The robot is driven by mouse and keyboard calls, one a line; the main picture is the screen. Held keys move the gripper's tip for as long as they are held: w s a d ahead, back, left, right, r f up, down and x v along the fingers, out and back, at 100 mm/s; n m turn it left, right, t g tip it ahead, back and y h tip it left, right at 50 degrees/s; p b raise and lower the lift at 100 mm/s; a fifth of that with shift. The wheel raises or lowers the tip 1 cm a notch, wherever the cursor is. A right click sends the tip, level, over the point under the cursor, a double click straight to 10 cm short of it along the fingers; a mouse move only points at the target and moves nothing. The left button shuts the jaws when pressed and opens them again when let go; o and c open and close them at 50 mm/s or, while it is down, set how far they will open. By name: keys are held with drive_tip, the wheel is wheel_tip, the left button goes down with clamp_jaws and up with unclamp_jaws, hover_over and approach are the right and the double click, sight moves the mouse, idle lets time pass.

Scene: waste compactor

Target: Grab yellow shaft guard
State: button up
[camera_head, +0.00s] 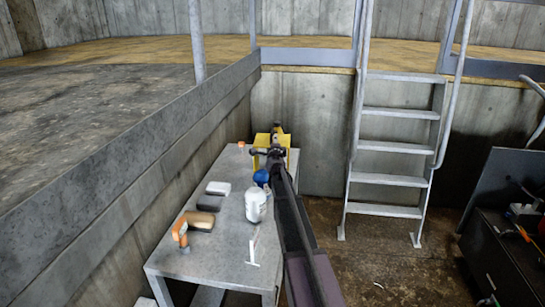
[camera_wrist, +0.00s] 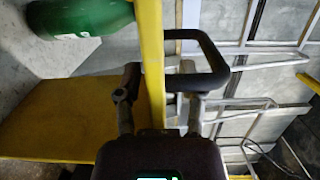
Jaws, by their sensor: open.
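The yellow shaft guard (camera_head: 262,140) stands at the far end of the grey table, partly hidden behind my gripper (camera_head: 270,152). In the wrist view, a thin upright yellow edge of the guard (camera_wrist: 152,60) and a broad yellow face (camera_wrist: 50,118) show. A black loop handle (camera_wrist: 212,62) sticks out to the right of that edge. My gripper (camera_wrist: 160,95) is open, with one finger on each side of the yellow edge, and the right finger overlaps the handle in view. I cannot tell whether either finger touches the guard.
The grey table (camera_head: 210,248) also holds a white jar (camera_head: 256,206), a blue item (camera_head: 261,177) and several small tools. A green bottle (camera_wrist: 80,17) lies near the guard. A metal ladder (camera_head: 393,145) stands right of the table, and a concrete wall is to the left.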

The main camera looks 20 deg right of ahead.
idle(0.4)
clamp_jaws()
drive_tip(key=shift+r+p, duration=0.2)
drive_tip(key=shift+p, duration=0.1)
wheel_tip(320, 180, up, 10)
drive_tip(key=p, duration=0.9)
drive_tip(key=shift+f, duration=0.25)
idle(0.8)
